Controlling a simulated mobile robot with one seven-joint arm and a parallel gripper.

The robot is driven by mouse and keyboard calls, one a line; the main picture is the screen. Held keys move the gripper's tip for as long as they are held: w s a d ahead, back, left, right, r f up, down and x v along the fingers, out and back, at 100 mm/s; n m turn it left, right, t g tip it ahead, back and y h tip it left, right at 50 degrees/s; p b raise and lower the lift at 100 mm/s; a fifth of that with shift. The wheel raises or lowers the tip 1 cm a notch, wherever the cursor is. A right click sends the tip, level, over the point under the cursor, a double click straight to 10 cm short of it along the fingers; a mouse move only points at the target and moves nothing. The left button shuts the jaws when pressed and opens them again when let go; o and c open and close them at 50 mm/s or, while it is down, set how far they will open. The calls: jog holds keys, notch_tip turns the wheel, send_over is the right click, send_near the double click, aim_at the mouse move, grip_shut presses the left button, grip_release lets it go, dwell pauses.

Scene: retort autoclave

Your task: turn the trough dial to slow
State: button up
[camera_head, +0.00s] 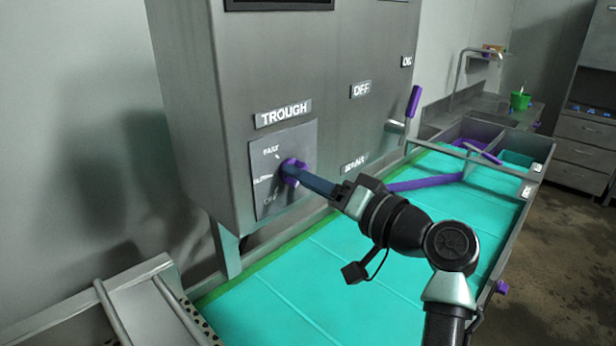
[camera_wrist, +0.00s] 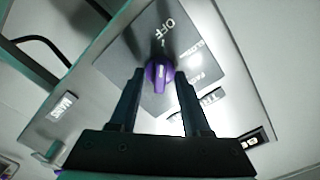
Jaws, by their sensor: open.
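The trough dial is a purple knob (camera_head: 291,171) on a grey plate (camera_head: 292,140) under the TROUGH label (camera_head: 284,113). It also shows in the wrist view (camera_wrist: 160,76). In the head view, FAST is at the upper left of the plate, a blurred middle label at the left, and OFF at the lower left. In the wrist view, the knob's ridge runs roughly up and down, roughly in line with OFF; its pointing end is hard to tell. My gripper (camera_head: 308,180) is open, its fingers (camera_wrist: 160,72) on either side of the knob. Contact cannot be told.
A purple-handled lever (camera_head: 413,102) sticks out on the cabinet's right side, near OFF and ON labels. A turquoise trough (camera_head: 420,245) with a purple bar (camera_head: 425,183) runs below. A metal rack (camera_head: 125,310) stands at lower left. A sink counter is at the back right.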

grip_shut()
